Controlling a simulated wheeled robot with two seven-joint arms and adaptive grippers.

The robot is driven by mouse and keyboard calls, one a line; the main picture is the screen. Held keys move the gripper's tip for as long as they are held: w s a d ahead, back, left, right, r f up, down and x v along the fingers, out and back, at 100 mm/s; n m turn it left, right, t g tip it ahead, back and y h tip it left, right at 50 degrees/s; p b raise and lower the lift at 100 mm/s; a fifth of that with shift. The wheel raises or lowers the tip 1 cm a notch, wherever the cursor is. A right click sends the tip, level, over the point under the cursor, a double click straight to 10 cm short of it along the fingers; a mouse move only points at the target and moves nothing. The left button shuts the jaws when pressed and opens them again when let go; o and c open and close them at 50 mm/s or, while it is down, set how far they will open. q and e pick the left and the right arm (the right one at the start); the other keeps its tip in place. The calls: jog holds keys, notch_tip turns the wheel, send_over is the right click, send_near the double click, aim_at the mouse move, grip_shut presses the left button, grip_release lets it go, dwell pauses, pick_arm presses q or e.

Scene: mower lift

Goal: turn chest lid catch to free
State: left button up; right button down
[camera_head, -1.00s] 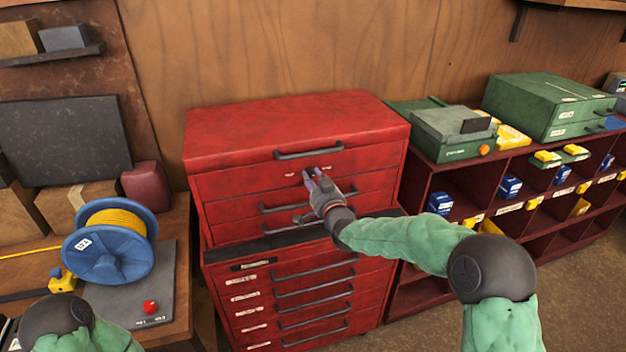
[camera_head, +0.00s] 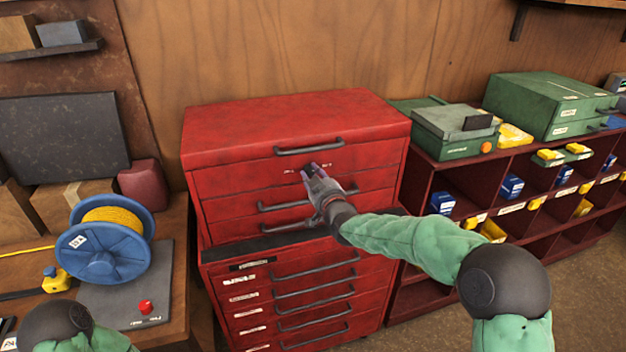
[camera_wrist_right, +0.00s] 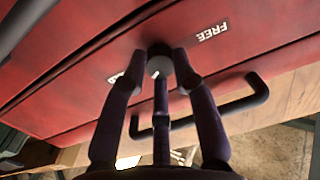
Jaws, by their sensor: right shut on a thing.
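The red tool chest (camera_head: 230,160) stands against the wooden wall, its lid (camera_head: 290,115) down. The small dark lid catch (camera_wrist_right: 158,50) is on the red front, below the lid handle (camera_head: 309,147). In the wrist view a white FREE label (camera_wrist_right: 212,32) lies to the right of the catch. Another label to its left is partly hidden by a finger. My right gripper (camera_head: 314,169) is at the chest front, shut on the catch; its fingertips (camera_wrist_right: 165,58) sit on both sides of it. The catch's exact angle is hard to tell. My left gripper is out of view.
The lower drawer cabinet (camera_head: 300,290) juts forward under the chest. A cubby shelf (camera_head: 415,215) stands at right, a bench with a blue cable reel (camera_head: 92,258) at left.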

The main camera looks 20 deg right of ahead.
jog(key=n, duration=0.2)
jog(key=shift+f+n, duration=0.15)
jog(key=shift+n, duration=0.25)
jog(key=n, duration=0.2)
jog(key=shift+a+n, duration=0.1)
jog(key=shift+n, duration=0.2)
jog(key=n+p, duration=0.1)
jog(key=n, duration=0.1)
jog(key=shift+n+h, duration=0.3)
jog(key=shift+n+p, duration=0.8)
jog(key=shift+n, duration=0.9)
jog(key=c, duration=1)
grip_release()
jog(key=s, duration=1.2)
jog(key=shift+d+r, duration=0.25)
jog(key=shift+r, duration=0.15)
